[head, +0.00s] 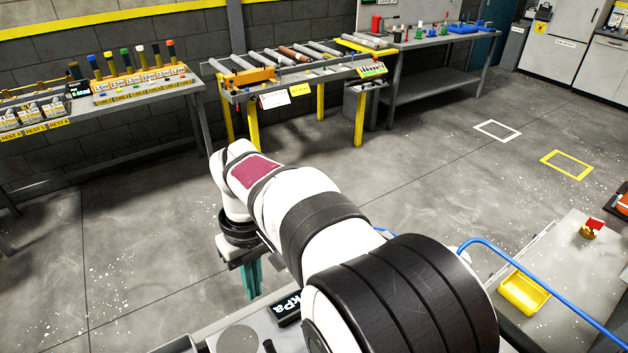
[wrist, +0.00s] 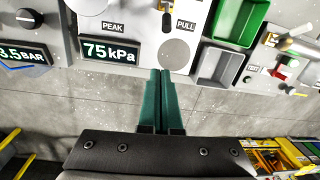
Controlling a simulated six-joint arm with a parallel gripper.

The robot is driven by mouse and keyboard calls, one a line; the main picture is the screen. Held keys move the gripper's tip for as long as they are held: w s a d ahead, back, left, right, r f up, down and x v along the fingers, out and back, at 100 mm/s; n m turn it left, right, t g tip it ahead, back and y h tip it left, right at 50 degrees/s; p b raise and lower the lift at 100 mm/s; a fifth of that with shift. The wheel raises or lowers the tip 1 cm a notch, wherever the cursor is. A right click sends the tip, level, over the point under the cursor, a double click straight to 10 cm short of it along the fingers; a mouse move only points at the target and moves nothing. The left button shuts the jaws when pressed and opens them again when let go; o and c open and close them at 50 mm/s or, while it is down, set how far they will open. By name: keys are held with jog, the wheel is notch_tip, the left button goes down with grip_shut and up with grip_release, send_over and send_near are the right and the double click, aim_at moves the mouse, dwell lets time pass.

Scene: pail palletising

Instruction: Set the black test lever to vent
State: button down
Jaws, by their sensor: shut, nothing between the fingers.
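My gripper (wrist: 164,72) has teal fingers that are shut with nothing between them. In the wrist view the fingertips are just below a grey panel's lower edge, near a round grey disc and a display (wrist: 110,51) reading 75 kPa. A dark upright handle (wrist: 167,20) stands above the fingertips, apart from them. In the head view my gripper (head: 251,280) points down beside the kPa display (head: 287,309).
Beside the disc are a green bin (wrist: 239,20) and a grey bin (wrist: 214,64). A 3.5 BAR display (wrist: 22,56) is at the left. A yellow tray (head: 524,292) lies on the bench at right. A roller conveyor (head: 300,62) stands behind; open floor lies between.

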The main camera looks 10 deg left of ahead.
jog(key=shift+a+f+n, duration=0.25)
jog(key=shift+a, duration=0.35)
jog(key=shift+a+f+n, duration=0.2)
jog(key=shift+a+n, duration=0.05)
jog(key=shift+a, duration=0.3)
jog(key=f, duration=0.9)
jog(key=shift+s, duration=0.3)
jog(key=shift+s+d+r, duration=0.1)
jog(key=shift+s+d, duration=0.3)
jog(key=shift+d, duration=0.2)
jog(key=shift+s+d, duration=0.4)
jog(key=shift+d, duration=0.15)
jog(key=shift+s+d+r, duration=0.15)
jog(key=shift+s+d, duration=0.1)
jog(key=shift+d, duration=0.15)
